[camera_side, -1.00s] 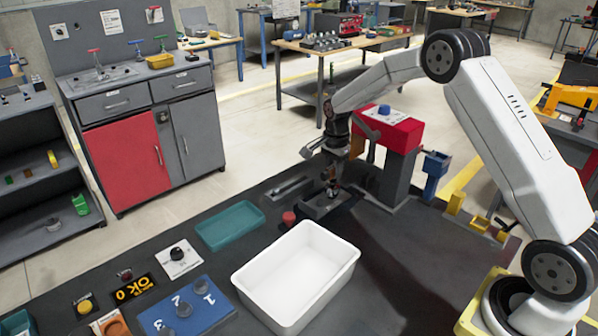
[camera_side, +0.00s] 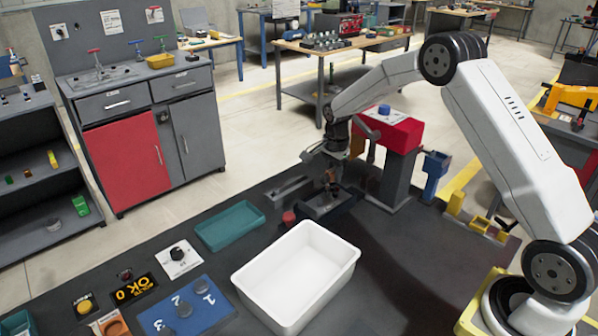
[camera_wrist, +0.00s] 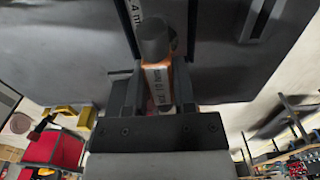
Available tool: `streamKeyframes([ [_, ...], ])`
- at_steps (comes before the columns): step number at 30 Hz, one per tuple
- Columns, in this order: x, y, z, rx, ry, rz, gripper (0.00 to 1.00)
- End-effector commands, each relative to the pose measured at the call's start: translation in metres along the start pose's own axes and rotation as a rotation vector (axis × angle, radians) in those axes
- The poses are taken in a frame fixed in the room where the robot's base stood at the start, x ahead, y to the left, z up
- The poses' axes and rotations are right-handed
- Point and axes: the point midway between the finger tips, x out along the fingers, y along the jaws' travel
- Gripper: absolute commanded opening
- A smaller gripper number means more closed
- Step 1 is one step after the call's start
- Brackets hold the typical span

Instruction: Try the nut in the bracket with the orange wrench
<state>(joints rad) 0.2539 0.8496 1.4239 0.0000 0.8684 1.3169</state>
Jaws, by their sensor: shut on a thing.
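In the side view my gripper (camera_side: 332,183) points down over a dark block-like holder (camera_side: 318,211) at the table's back edge; the wrench there is too small to make out clearly. I cannot tell the bracket from this holder, and no nut can be clearly seen.
A white bin (camera_side: 297,285) stands in front of the holder, with a teal tray (camera_side: 230,226) to its left. A small red knob (camera_side: 289,218) is close to the holder. A red-topped machine (camera_side: 393,135) stands behind right. The dark table right of the bin is clear.

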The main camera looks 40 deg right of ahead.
Motion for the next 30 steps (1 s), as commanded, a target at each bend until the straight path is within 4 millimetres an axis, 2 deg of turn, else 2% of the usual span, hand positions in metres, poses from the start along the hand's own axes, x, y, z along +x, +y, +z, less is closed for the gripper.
streamKeyframes([
  [23, 0.0032, -0.0003, -0.0001, 0.004, 0.0, -0.001, 0.0],
  [30, 0.0031, -0.0003, -0.0001, 0.11, 0.0, -0.001, 0.0],
])
